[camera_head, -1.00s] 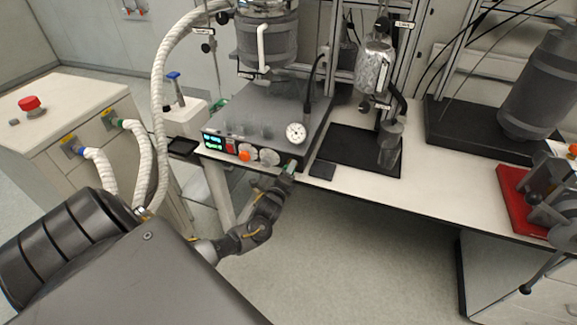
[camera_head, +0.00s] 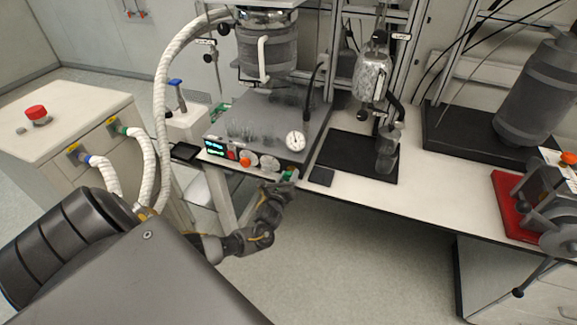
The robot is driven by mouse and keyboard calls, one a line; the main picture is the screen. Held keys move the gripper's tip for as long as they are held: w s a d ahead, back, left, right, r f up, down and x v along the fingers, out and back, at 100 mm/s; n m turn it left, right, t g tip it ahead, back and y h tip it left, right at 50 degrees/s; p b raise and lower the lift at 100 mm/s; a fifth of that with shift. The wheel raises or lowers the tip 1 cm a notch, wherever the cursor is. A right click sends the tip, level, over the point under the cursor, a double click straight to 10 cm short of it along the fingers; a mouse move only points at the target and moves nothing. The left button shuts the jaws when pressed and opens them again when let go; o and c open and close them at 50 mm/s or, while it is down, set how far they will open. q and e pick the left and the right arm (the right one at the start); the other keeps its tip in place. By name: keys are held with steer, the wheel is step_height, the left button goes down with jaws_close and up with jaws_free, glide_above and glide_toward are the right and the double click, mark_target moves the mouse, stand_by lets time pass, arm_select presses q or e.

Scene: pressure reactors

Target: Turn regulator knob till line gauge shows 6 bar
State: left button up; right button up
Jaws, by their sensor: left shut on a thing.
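The round white line gauge (camera_head: 295,140) sits at the front right corner of the grey reactor base (camera_head: 262,112). Its needle is too small to read. My left gripper (camera_head: 289,177) is at the right end of the base's front panel, just below the gauge. It is shut on the regulator knob, which is mostly hidden by the fingers; a bit of green shows at the fingertips. My right gripper is not in view.
A red tray (camera_head: 512,212) with a grey device is at the far right. White hoses (camera_head: 160,110) hang at the left. The bench front between mat and red tray is clear.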

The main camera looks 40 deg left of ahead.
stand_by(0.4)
arm_select(q)
steer(key=o, duration=1)
steer(key=shift+c, duration=0.2)
steer(key=b+v, duration=0.1)
steer(key=v, duration=0.9)
steer(key=shift+s, duration=0.35)
steer(key=shift+d, duration=0.15)
